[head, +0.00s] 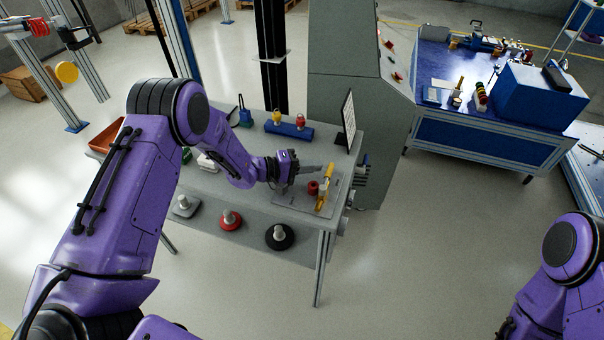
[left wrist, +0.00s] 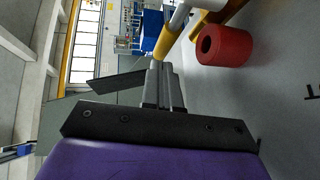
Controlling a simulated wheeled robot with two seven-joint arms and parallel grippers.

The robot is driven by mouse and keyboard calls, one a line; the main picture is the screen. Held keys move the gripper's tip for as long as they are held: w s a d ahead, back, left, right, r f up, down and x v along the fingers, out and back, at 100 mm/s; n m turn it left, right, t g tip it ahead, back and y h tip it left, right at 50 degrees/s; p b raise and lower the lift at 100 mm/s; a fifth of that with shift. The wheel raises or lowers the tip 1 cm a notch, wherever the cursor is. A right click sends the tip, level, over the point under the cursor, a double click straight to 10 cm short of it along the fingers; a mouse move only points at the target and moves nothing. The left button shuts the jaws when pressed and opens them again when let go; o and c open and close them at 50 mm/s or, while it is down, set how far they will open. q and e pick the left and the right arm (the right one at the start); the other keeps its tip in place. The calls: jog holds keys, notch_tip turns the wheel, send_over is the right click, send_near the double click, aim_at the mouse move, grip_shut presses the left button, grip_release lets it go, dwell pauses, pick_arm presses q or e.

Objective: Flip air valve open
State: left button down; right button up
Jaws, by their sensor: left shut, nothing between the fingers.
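The air valve's yellow lever (head: 325,187) stands on a grey plate (head: 293,196) at the right end of the table. A red cylindrical part (head: 313,187) sits just left of it. My left gripper (head: 317,168) is shut and empty, with its tips at the lever's far end. In the left wrist view, the shut fingers (left wrist: 160,72) point at the yellow lever (left wrist: 171,35), and the red part (left wrist: 224,45) is to the right. I cannot tell whether the tips touch the lever. My right arm shows at the right edge, but its gripper is out of view.
Round-based weights, including a red one (head: 231,220), sit on the lower shelf. A grey cabinet (head: 345,95) stands behind. Open floor lies to the right.

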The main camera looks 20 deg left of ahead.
pick_arm(q)
jog(key=shift+w+d, duration=0.25)
jog(key=shift+d, duration=0.15)
dwell(0.4)
jog(key=b+v, duration=0.1)
jog(key=v, duration=0.9)
jog(key=shift+a+b, duration=0.3)
jog(key=shift+b, duration=0.05)
jog(key=shift+s, duration=0.1)
